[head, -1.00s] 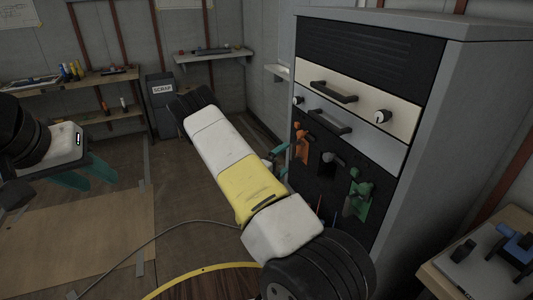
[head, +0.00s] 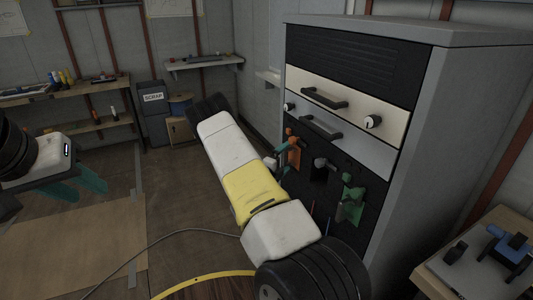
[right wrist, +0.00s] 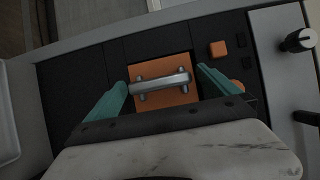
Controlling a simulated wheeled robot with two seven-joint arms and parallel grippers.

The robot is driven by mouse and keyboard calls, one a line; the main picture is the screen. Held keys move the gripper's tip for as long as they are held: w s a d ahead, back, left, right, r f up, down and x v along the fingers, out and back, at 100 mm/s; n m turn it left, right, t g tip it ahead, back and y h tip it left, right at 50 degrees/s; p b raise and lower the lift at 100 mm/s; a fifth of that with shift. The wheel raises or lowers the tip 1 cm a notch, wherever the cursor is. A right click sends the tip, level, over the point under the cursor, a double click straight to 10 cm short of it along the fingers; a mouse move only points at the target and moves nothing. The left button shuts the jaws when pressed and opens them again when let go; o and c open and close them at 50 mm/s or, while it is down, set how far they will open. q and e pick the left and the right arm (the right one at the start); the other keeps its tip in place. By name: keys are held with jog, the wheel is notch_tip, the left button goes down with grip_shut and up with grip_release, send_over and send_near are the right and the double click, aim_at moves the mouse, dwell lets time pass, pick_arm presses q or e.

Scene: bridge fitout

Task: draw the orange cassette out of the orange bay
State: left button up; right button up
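The orange cassette (right wrist: 176,97) shows in the right wrist view as an orange square face with a silver bar handle (right wrist: 160,82), set in a dark panel. In the head view the orange front (head: 293,152) is on the rack's left side, partly hidden by my right gripper (head: 277,163). In the right wrist view my right gripper (right wrist: 161,80) is open, its teal fingers at either end of the handle with small gaps visible. My left gripper (head: 84,186) is open and empty at the left, over the floor.
The grey rack (head: 455,130) also holds a green piece (head: 351,202) and a dark bay with a grey handle (head: 322,166) to the right. A small orange square (right wrist: 217,49) lies beside the cassette. A scrap bin (head: 153,110) stands behind. A bench (head: 440,285) is at right.

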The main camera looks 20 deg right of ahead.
jog(key=c, duration=2)
jog(key=shift+s+a, duration=0.25)
jog(key=shift+a, duration=2.85)
jog(key=shift+s+a, duration=0.25)
jog(key=shift+a, duration=2.8)
jog(key=shift+s+a, duration=0.25)
jog(key=shift+a, duration=2.85)
jog(key=shift+c, duration=0.2)
jog(key=shift+r, duration=0.1)
